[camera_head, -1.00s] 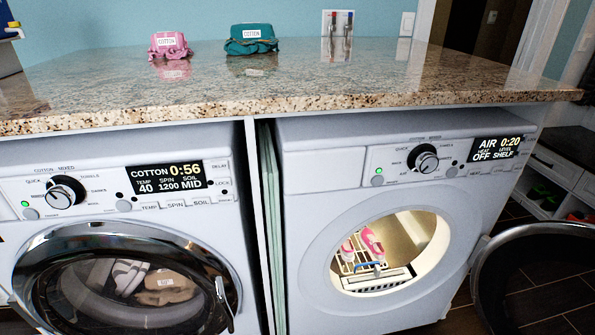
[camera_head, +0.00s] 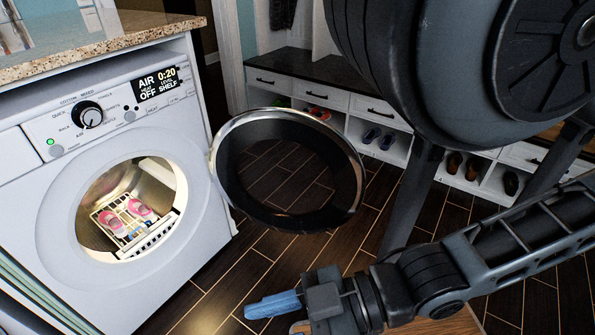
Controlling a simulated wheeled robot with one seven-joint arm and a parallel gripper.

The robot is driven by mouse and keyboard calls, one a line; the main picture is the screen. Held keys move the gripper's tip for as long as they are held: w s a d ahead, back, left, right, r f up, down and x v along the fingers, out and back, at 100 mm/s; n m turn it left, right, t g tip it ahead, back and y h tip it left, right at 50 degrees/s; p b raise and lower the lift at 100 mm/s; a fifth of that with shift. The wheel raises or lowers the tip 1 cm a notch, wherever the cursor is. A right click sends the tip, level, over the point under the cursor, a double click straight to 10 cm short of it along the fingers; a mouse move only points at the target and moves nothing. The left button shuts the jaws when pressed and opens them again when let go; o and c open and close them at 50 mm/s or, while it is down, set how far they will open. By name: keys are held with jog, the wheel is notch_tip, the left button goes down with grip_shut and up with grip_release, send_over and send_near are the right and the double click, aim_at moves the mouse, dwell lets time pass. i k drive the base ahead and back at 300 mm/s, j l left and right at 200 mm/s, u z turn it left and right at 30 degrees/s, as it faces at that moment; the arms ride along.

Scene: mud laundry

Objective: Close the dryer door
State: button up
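The dryer (camera_head: 60,210) is the white machine at the left, its display reading AIR 0:20. Its round door (camera_head: 222,170), with a silver rim and dark clear glass, stands wide open, swung out to the right of the opening. Inside the lit drum, pink shoes (camera_head: 128,215) sit on a rack. My gripper (camera_head: 275,305) is at the bottom, below the door and apart from it, pointing left.
A granite counter (camera_head: 100,38) lies over the dryer. A white shoe bench (camera_head: 300,95) with drawers and several shoes stands behind the door. Dark wood floor (camera_head: 215,295) is clear between the dryer and my gripper. My arm fills much of the right side.

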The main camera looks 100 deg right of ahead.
aim_at(248, 128)
jog(key=k+l+u, duration=0.3)
jog(key=l, duration=0.3)
jog(key=k+l+u, duration=0.25)
jog(key=k+l, duration=0.25)
jog(key=k+l+u, duration=0.15)
jog(key=l, duration=0.35)
jog(key=k+l+u, duration=0.15)
jog(key=l, duration=0.35)
jog(key=k+l+u, duration=0.15)
jog(key=l, duration=0.3)
jog(key=k+l+u, duration=0.2)
jog(key=l, duration=0.25)
jog(key=k+l+u, duration=0.15)
jog(key=l, duration=0.25)
jog(key=k+l+u, duration=0.15)
jog(key=l, duration=0.25)
jog(key=l+u, duration=0.15)
jog(key=l, duration=0.3)
jog(key=k+l+u, duration=0.1)
jog(key=l, duration=0.3)
jog(key=k+l+u, duration=0.15)
jog(key=l, duration=0.3)
jog(key=l+u, duration=0.15)
jog(key=l, duration=0.3)
jog(key=k, duration=0.05)
